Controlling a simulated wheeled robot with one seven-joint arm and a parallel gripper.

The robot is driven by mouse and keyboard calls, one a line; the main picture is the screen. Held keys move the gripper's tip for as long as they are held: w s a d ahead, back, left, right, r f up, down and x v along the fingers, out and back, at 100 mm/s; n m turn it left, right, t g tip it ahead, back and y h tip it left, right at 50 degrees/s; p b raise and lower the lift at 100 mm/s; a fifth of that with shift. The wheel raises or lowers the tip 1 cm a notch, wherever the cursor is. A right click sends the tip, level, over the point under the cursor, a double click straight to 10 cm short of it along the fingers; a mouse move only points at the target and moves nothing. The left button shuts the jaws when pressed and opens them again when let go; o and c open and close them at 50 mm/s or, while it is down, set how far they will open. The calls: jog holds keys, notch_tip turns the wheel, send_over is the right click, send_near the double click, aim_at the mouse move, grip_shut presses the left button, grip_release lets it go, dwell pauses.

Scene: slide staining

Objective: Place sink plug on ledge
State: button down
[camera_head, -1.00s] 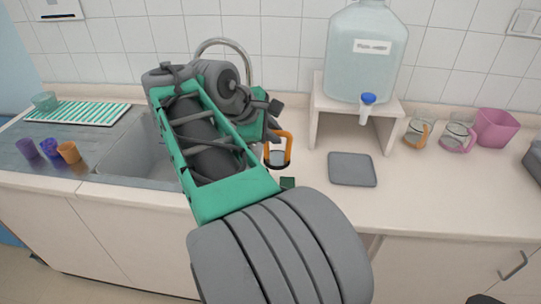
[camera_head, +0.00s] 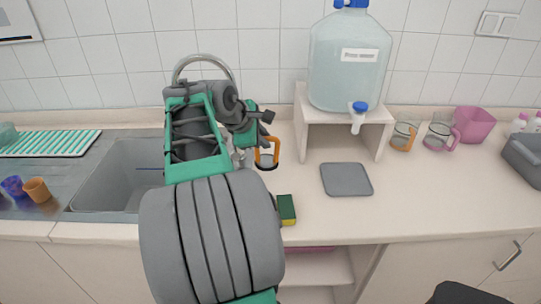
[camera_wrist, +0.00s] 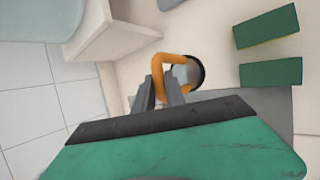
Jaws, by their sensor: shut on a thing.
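The sink plug (camera_head: 267,158) is a dark-rimmed disc with an upright orange loop handle. My gripper (camera_head: 266,141) is shut on the orange handle, just right of the sink (camera_head: 110,185). In the wrist view my two grey fingertips (camera_wrist: 161,86) meet the orange handle, and the plug's disc (camera_wrist: 194,70) shows beyond it. I cannot tell whether the plug touches the counter. A low ledge (camera_head: 125,117) runs along the wall behind the sink and counter. Part of it behind my arm is hidden.
A water tank (camera_head: 345,70) stands on a white stand (camera_head: 302,115) to the right. A grey mat (camera_head: 346,180) and a green sponge (camera_head: 286,208) lie on the counter. The faucet (camera_head: 205,60) is behind my arm. Mugs stand further right.

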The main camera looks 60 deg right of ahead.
aim_at(270, 155)
jog(key=x, duration=0.5)
jog(key=shift+f, duration=0.2)
jog(key=f, duration=0.3)
jog(key=shift+d+f, duration=0.25)
jog(key=shift+d, duration=0.1)
jog(key=c, duration=1.4)
grip_release()
jog(key=shift+a, duration=0.1)
jog(key=v, duration=1.2)
jog(key=w+a+f+m+t+y, duration=0.1)
jog(key=w+a+f+t, duration=0.1)
jog(key=w+a, duration=0.5)
jog(key=w+a+f+t+y, duration=0.2)
jog(key=w+a+f, duration=0.15)
jog(key=a, duration=0.55)
jog(key=s+a+f+m+y, duration=0.1)
jog(key=a+f, duration=0.1)
jog(key=a, duration=0.6)
jog(key=a+f+m+y, duration=0.1)
jog(key=a+f+y, duration=0.1)
jog(key=a, duration=0.7)
jog(key=s+a+f+m+y, duration=0.1)
jog(key=a+f+y, duration=0.1)
jog(key=a, duration=0.6)
jog(key=shift+s+a+f, duration=0.3)
jog(key=shift+a+f, duration=0.05)
jog(key=shift+f, duration=0.3)
